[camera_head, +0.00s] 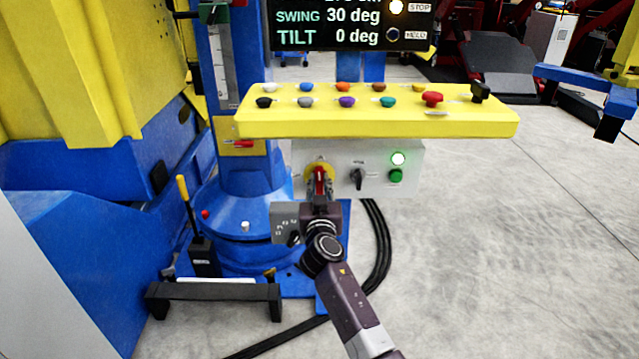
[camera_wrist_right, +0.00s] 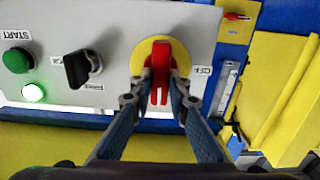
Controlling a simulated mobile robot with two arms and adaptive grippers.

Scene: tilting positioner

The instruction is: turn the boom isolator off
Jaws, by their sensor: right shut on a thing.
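A red rotary handle (camera_head: 320,174) on a yellow disc sits on the grey control box under the yellow button panel. It also shows in the right wrist view (camera_wrist_right: 160,70), where its long axis is upright in the picture. A small label, hard to read but resembling OFF, is beside the disc there. My right gripper (camera_head: 319,190) is in front of the box, its two fingers on either side of the red handle and shut on it; the fingers also show in the right wrist view (camera_wrist_right: 161,88). My left gripper is not in view.
Next to the handle are a black selector knob (camera_head: 357,178), a green button (camera_head: 396,176) and a lit green lamp (camera_head: 398,158). The yellow panel (camera_head: 380,124) overhangs the box. A smaller red lever (camera_head: 242,144) is on the blue column. Floor at the right is clear.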

